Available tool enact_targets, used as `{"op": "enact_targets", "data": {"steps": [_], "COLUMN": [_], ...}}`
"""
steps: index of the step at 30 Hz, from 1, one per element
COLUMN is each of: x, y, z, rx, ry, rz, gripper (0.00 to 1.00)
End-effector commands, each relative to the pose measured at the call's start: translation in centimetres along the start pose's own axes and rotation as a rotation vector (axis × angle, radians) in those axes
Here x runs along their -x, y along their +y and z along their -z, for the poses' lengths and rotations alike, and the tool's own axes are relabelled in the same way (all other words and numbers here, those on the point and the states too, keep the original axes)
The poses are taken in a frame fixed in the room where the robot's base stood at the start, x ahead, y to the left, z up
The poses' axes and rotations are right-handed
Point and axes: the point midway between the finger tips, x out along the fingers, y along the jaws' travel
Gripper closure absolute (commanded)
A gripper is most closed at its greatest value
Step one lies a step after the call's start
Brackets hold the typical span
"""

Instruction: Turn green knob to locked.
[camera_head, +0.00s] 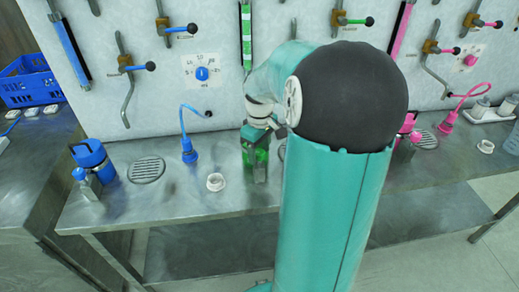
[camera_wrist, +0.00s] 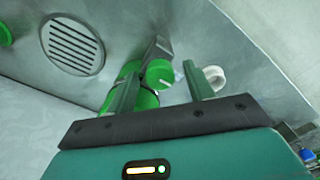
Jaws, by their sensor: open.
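The green knob (camera_wrist: 159,73) is a round green cap with a small white mark on its right edge. In the wrist view it shows between the two fingers of my gripper (camera_wrist: 162,70), which is open and empty. I cannot tell whether either finger touches it. The green drum body (camera_wrist: 146,99) lies beside and below the knob, partly behind the left finger. In the head view my gripper (camera_head: 257,150) is over the green drum on the bench and hides most of it, with the knob not clearly visible there.
The metal bench (camera_head: 180,207) holds a blue drum (camera_head: 91,160), a blue nozzle (camera_head: 188,150), a drain grate (camera_head: 147,169) and a white ring (camera_head: 215,182). Pink equipment (camera_head: 447,122) stands at right. A wall panel carries levers and a blue dial (camera_head: 202,73).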

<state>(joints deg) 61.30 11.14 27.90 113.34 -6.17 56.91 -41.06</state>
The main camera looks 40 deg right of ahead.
Motion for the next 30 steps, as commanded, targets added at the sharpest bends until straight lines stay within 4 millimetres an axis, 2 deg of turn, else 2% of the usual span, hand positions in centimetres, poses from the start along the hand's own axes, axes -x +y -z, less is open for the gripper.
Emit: {"op": "enact_targets", "data": {"steps": [4, 11, 21, 30], "x": [0.02, 0.04, 0.07, 0.10], "y": [0.01, 0.02, -0.02, -0.05], "z": [-0.02, -0.02, 0.03, 0.08], "rx": [0.000, 0.000, -0.031, -0.195], "ry": [0.000, 0.000, 0.000, 0.000], "rz": [0.000, 0.000, -0.001, -0.001], "gripper": [0.48, 0.92, 0.92, 0.92]}}
